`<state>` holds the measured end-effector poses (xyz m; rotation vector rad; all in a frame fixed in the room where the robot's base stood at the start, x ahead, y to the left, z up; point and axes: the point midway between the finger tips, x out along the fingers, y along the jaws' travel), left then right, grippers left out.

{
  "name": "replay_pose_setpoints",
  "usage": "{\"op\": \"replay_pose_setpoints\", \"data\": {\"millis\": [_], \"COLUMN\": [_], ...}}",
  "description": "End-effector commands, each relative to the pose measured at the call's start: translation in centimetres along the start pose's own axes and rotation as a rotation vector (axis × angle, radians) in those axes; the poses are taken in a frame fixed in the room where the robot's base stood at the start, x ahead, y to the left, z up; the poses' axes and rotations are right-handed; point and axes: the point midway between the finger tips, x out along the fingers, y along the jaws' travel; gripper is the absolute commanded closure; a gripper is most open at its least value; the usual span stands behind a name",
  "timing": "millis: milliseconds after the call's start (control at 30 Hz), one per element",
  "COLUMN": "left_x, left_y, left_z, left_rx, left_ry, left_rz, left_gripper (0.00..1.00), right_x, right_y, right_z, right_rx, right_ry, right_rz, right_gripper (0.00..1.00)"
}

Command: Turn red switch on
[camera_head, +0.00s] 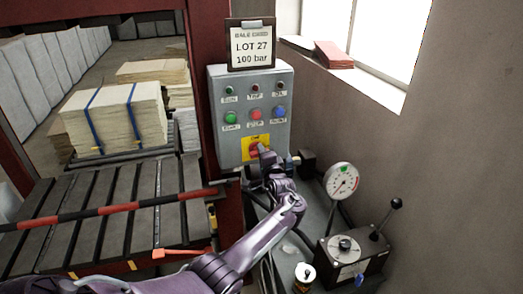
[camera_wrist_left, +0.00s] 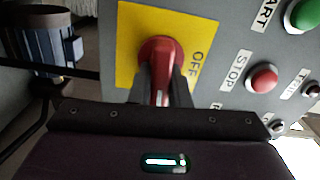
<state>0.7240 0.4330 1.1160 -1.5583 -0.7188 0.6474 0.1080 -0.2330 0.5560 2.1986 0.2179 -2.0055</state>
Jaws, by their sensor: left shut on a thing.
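The red switch (camera_head: 253,148) is a rotary knob on a yellow plate (camera_head: 249,140) low on the grey control box (camera_head: 278,85). In the left wrist view the red switch (camera_wrist_left: 160,51) sits on the yellow plate (camera_wrist_left: 129,30), with "OFF" printed to its right. My left gripper (camera_head: 262,151) reaches the plate from the front. In the wrist view its dark fingers (camera_wrist_left: 160,82) are shut on the switch's handle, one on each side. The fingers hide part of the handle. My right gripper does not show.
Green, red and blue buttons (camera_head: 279,111) sit above the switch, with a clipboard (camera_head: 251,45) on top of the box. A pressure gauge (camera_head: 341,181) and a lever unit (camera_head: 356,255) stand at the right. A striped bar (camera_head: 120,208) crosses the left side.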

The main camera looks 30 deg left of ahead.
Motion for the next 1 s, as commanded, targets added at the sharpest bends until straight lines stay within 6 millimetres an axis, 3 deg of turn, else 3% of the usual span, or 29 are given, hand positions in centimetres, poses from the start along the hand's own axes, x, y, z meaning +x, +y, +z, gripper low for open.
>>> {"op": "replay_pose_setpoints", "data": {"millis": [300, 800, 833, 1000], "left_x": [0.01, 0.00, 0.00, 0.00], "left_y": [0.17, 0.24, 0.24, 0.20], "left_z": [0.08, 0.08, 0.08, 0.06], "left_rx": [0.106, 0.123, 0.122, 0.121], "left_ry": [-0.001, -0.001, -0.001, -0.001], "left_rz": [0.002, 0.002, 0.002, 0.001], "left_gripper": [1.00, 1.00, 0.81, 0.62], "right_x": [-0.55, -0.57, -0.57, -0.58], "right_y": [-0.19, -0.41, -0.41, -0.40], "right_z": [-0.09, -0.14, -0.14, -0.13], "right_rx": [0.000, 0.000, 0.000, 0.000], "right_ry": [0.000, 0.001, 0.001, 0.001], "right_rz": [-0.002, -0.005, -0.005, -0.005], "right_gripper": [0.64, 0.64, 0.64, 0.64]}}
